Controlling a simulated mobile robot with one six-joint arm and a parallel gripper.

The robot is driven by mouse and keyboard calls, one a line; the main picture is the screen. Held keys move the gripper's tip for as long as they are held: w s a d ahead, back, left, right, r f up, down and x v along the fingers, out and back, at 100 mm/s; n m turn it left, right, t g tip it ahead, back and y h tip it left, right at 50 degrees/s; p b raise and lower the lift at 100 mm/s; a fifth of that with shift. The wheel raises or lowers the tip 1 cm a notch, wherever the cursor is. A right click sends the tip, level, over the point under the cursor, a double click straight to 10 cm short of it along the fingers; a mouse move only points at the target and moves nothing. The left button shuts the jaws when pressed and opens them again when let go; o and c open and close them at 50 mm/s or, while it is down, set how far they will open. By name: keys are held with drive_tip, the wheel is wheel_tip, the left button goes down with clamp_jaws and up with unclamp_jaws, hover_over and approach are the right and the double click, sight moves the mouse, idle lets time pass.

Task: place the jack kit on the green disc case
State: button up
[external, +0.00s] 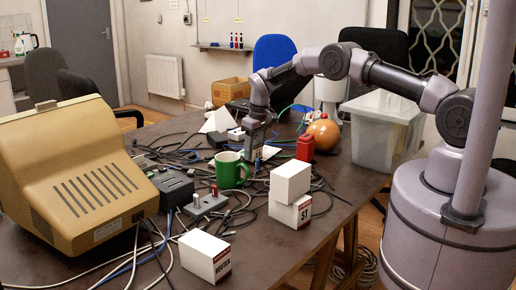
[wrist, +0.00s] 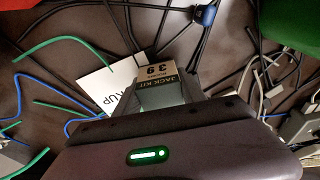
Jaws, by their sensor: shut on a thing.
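The jack kit (wrist: 160,80) is a small box with a tan end and a dark side with lettering. In the wrist view it sits between my fingers. My gripper (external: 254,145) is shut on it over the cable-strewn middle of the table, just behind the green mug (external: 231,170). A flat white square with letters ending in "KUP" (wrist: 100,82) lies beside and below the kit in the wrist view; a white patch (external: 268,152) shows right of my gripper externally. I cannot make out a green disc case in either view.
A red container (external: 305,149), an orange ball (external: 323,135) and a clear bin (external: 386,132) stand to the right. Stacked white boxes (external: 290,182) and a tan monitor (external: 80,170) are nearer. Loose cables cover much of the table. The front table area is clearer.

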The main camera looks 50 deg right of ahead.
drive_tip(key=shift+r, duration=0.15)
drive_tip(key=o, duration=1.5)
drive_tip(key=shift+c, duration=0.2)
